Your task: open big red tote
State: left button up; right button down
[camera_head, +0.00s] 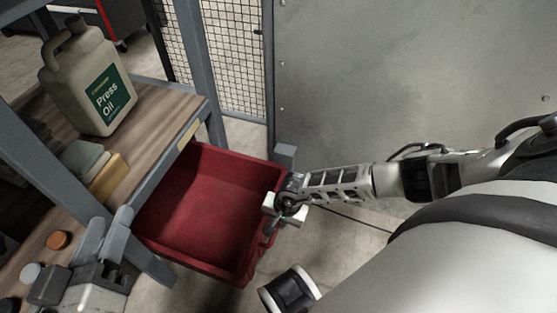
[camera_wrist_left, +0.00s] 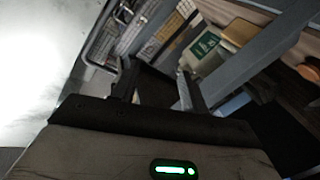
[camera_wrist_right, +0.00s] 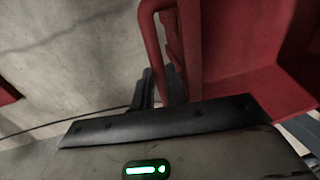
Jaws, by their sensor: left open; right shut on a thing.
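The big red tote (camera_head: 205,212) is open-topped and looks empty. It sticks out from under the shelf's wooden top, and its left side is partly hidden by the shelf edge and post. My right gripper (camera_head: 271,219) is shut on the handle at the tote's right side. The red handle (camera_wrist_right: 163,35) rises from between the fingers (camera_wrist_right: 160,88) in the right wrist view. My left gripper (camera_head: 106,238) is open and empty at the lower left, in front of the shelf post. Its spread fingers also show in the left wrist view (camera_wrist_left: 158,88).
A beige Press Oil jug (camera_head: 88,82) and a yellow-grey block (camera_head: 95,168) stand on the shelf top (camera_head: 155,105). A grey shelf post (camera_head: 148,262) stands between my left gripper and the tote. A metal panel (camera_head: 410,80) and mesh (camera_head: 232,50) close off the back. Bare floor lies right of the tote.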

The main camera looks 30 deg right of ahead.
jog(key=shift+d, duration=0.1)
jog(key=c, duration=1.4)
grip_release()
pick_arm(q)
jog(key=shift+s, duration=0.1)
jog(key=shift+r, duration=0.1)
pick_arm(e)
jog(key=shift+r, duration=0.1)
jog(key=shift+r+p, duration=0.3)
jog(key=shift+r, duration=0.05)
pick_arm(q)
jog(key=shift+s+a+f+m+g+y+p, duration=0.1)
jog(key=shift+a+f+m+g+y+p, duration=0.55)
jog(key=shift+p, duration=1.2)
jog(key=shift+s+a+f+m+g+y+p, duration=0.1)
jog(key=shift+a+f+m+g+y+p, duration=0.3)
jog(key=shift+f+y+p, duration=0.95)
pick_arm(e)
notch_tip(320, 180, up, 15)
jog(key=s+d, duration=0.1)
jog(key=s, duration=0.1)
jog(key=shift+s+d+p, duration=0.15)
jog(key=shift+d+p, duration=0.2)
jog(key=shift+p, duration=0.1)
pick_arm(q)
jog(key=shift+r+h, duration=0.45)
jog(key=shift+h, duration=0.15)
pick_arm(e)
jog(key=shift+f, duration=0.1)
